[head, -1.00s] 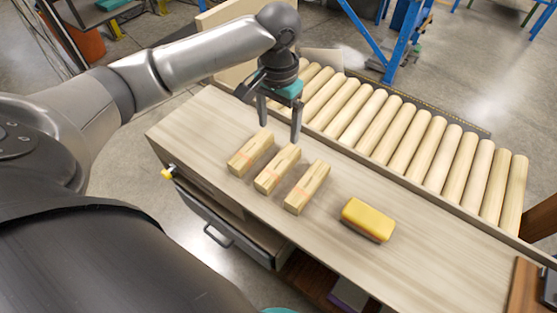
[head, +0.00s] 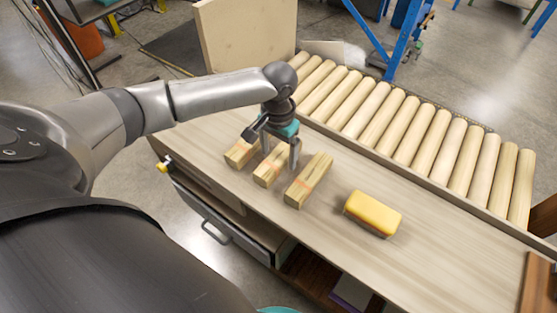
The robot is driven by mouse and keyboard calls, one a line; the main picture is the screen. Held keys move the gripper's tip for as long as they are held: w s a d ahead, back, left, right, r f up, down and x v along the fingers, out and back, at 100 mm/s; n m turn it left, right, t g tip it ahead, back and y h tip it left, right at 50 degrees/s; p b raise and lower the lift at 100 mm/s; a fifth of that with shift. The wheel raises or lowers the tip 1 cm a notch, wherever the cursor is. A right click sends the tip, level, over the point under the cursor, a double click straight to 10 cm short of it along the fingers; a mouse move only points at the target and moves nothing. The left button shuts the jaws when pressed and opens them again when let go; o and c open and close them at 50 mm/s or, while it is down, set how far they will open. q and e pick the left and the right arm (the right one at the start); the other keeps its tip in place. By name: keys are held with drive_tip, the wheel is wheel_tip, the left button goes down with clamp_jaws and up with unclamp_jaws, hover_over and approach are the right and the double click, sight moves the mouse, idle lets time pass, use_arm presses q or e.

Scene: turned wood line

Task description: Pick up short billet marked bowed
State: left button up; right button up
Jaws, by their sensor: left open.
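The marks are too small to read, so I cannot tell which is marked bowed. My left gripper (head: 279,160) points down over the middle billet, its fingers open, one to each side of that billet's far end. The fingers and wrist hide part of the left and middle billets. I cannot tell whether the fingers touch wood. My right gripper is not in view.
A yellow block (head: 373,212) lies right of the billets on the bench (head: 430,250). A row of turned wooden rollers (head: 400,130) runs along the bench's far side. A drawer (head: 222,226) is below the front edge. The bench right of the yellow block is clear.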

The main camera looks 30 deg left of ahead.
use_arm(q)
clamp_jaws()
idle(0.8)
